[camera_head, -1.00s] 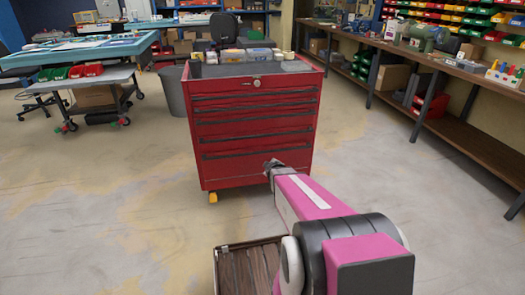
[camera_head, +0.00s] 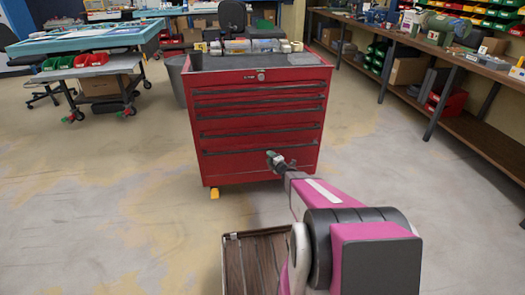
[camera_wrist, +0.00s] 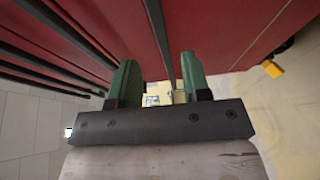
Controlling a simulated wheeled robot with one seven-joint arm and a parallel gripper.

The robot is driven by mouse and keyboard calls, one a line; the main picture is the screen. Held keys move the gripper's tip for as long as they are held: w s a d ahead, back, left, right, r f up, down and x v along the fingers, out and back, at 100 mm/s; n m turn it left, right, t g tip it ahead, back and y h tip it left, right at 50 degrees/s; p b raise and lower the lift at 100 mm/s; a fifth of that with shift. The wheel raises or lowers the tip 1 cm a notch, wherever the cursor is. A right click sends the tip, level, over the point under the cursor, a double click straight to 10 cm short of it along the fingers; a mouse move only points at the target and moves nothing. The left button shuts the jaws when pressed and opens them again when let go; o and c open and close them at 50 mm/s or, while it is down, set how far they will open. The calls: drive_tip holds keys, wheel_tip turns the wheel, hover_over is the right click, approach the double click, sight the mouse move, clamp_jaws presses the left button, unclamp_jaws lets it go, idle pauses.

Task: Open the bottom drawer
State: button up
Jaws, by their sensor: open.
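The red tool chest (camera_head: 205,110) stands ahead with its drawers all shut. The bottom drawer (camera_head: 235,168) is its lowest, tallest front, with a long dark handle strip (camera_head: 235,150) along the top. My gripper (camera_head: 275,157) is in front of the right part of that strip. In the wrist view, its green fingers (camera_wrist: 160,78) are open and apart. The lowest handle strip (camera_wrist: 159,35) runs between the fingers in that picture, and nothing is gripped. I cannot tell whether the fingers touch the drawer front.
Bottles and boxes (camera_head: 250,46) stand on the chest's top. A yellow caster (camera_head: 214,193) shows under its left corner. A grey bin (camera_head: 177,82) is behind left, a workbench (camera_head: 470,62) at the right. The floor (camera_head: 110,200) before the chest is clear.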

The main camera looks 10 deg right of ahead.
sight(263, 150)
drive_tip(key=x, duration=0.9)
clamp_jaws()
